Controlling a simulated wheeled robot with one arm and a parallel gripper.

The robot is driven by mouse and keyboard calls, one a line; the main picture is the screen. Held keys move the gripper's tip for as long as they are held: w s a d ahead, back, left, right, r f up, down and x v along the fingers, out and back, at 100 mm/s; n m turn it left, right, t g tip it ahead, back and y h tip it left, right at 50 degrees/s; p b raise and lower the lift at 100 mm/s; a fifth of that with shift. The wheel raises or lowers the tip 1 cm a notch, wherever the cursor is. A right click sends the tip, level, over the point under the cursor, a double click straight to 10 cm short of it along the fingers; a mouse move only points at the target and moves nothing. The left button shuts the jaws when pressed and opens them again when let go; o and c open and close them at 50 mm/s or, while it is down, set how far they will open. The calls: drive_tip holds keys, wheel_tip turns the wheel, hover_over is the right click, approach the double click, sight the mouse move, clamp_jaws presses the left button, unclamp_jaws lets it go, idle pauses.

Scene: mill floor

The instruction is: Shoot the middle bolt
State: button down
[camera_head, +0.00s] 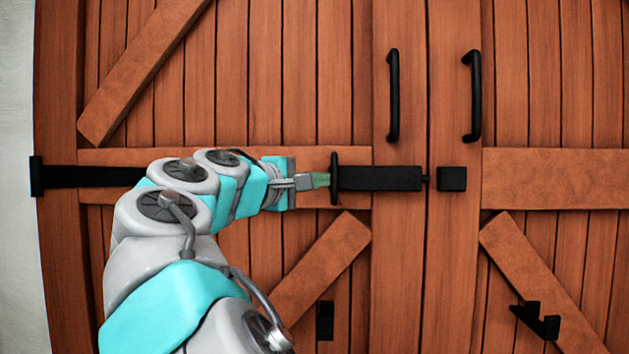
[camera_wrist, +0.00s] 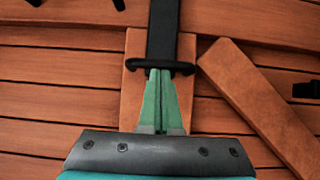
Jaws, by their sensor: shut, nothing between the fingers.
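The middle bolt (camera_head: 380,178) is a black housing on the left door leaf, with an upright black crossbar handle (camera_head: 334,178) at its left end. A short thin tip shows at its right end, just left of the square black keeper (camera_head: 452,179) on the right leaf. A small gap seems to separate tip and keeper. My gripper (camera_head: 326,180) is shut and empty, its green fingertips at the crossbar's left side. In the wrist view, my gripper (camera_wrist: 160,75) meets the crossbar (camera_wrist: 130,65) near its middle, touching or nearly so. The housing (camera_wrist: 163,30) extends beyond it.
Two black pull handles (camera_head: 393,95) (camera_head: 472,95) stand out above the bolt. A black strap hinge (camera_head: 85,177) lies behind my arm. Lower down are a small black bracket (camera_head: 325,320) and an angled black piece (camera_head: 538,320). The door around the keeper is clear.

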drive_tip(key=d, duration=0.5)
idle(0.3)
drive_tip(key=w+a+v, duration=0.1)
drive_tip(key=a+v, duration=0.1)
drive_tip(key=v, duration=1.1)
drive_tip(key=shift+w+p, duration=0.3)
drive_tip(key=shift+p, duration=0.05)
drive_tip(key=shift+a, duration=0.1)
